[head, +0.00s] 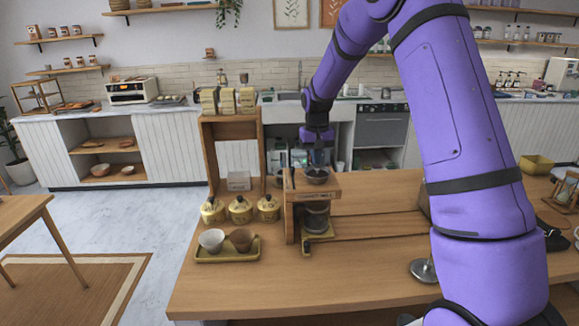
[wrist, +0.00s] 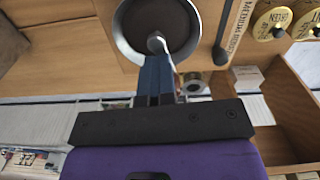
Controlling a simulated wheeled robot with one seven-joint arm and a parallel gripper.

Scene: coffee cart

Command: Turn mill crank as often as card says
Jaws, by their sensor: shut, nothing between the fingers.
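The mill stands on the wooden counter in the head view, with a wooden frame (head: 331,193), a round hopper (head: 317,176) on top and a dark jar (head: 316,218) below. In the wrist view the hopper (wrist: 122,38) holds brown contents, and a pale rounded knob (wrist: 157,43) shows at my fingertips. My gripper (head: 317,143) is shut and empty above the hopper. Its blue fingers (wrist: 155,68) also show in the wrist view; I cannot tell whether they touch the knob. A dark bar (wrist: 222,36) lies beside the hopper. Lettering on the frame reads partly "MEDIUM". No turn count is legible.
Yellow lidded jars (head: 239,209) stand left of the mill. A yellow tray (head: 228,254) with two cups is in front of them. A wooden shelf unit (head: 208,152) rises behind the jars. The counter's front middle is mostly clear, with a metal tool (head: 423,270) near my arm.

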